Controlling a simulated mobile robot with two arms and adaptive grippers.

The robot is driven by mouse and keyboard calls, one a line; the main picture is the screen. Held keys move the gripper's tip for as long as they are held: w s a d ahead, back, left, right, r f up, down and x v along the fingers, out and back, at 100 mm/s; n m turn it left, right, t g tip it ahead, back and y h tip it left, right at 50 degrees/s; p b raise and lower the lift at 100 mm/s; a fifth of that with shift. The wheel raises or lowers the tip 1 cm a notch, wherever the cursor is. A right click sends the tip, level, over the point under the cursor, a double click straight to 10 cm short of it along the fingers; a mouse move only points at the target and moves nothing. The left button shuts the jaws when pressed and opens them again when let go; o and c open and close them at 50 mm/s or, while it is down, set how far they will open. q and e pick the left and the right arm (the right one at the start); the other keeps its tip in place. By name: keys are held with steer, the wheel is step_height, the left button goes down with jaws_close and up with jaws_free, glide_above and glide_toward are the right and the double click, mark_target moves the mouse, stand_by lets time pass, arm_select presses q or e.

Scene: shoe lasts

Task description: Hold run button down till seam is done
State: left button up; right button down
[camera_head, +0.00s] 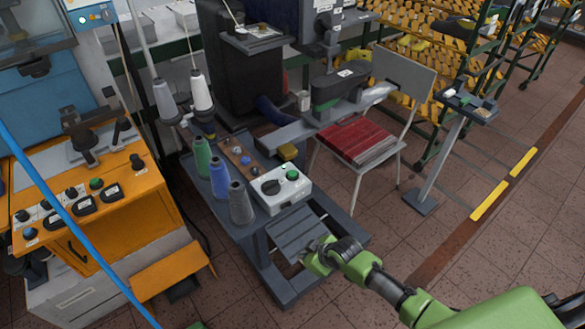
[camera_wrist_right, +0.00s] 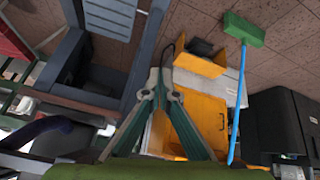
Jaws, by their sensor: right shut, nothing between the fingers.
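A pale grey control box (camera_head: 280,190) sits on the dark machine stand, with a green button (camera_head: 292,175) and a black knob (camera_head: 271,187) on top. Which control is the run button cannot be read from here. The grey sewing machine (camera_head: 335,90) with a green band stands behind it. My right gripper (camera_head: 298,258) is low in front of the box, over the slatted grey treadle, apart from the button. In the right wrist view its fingers (camera_wrist_right: 172,75) are shut and empty. The button does not show in that view. My left gripper is not in view.
Thread cones (camera_head: 240,203) stand left of the box. A chair with a red seat (camera_head: 355,140) is behind. An orange machine (camera_head: 120,190) with dials stands at left, crossed by a broom's blue handle (camera_head: 60,205). The floor at right is clear around a small pedestal (camera_head: 437,160).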

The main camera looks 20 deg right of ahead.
steer(key=w+a+r+n, duration=0.1)
steer(key=a+r, duration=0.1)
steer(key=r, duration=0.5)
steer(key=w+a+r+n+y+p, duration=0.1)
steer(key=w+a+r+n, duration=0.1)
steer(key=r, duration=0.5)
steer(key=w+a+r+n+y+p, duration=0.1)
steer(key=w+a+r+n, duration=0.1)
steer(key=r, duration=0.5)
steer(key=shift+w+a+r, duration=0.1)
steer(key=shift+w+a, duration=0.15)
steer(key=shift+a, duration=0.2)
steer(key=w+d+r+n+t, duration=0.2)
steer(key=w+d+r+n, duration=0.1)
steer(key=w+d+r, duration=0.6)
step_height(320, 180, up, 2)
steer(key=shift+w+r+p, duration=0.2)
steer(key=shift+w+p, duration=0.1)
steer(key=shift+w, duration=0.9)
steer(key=shift+w+f, duration=0.1)
steer(key=shift+f, duration=0.05)
steer(key=b, duration=0.7)
glide_above(294, 174)
step_height(294, 174, down, 7)
steer(key=shift+r, duration=0.2)
steer(key=shift+f, duration=1)
steer(key=shift+f, duration=0.15)
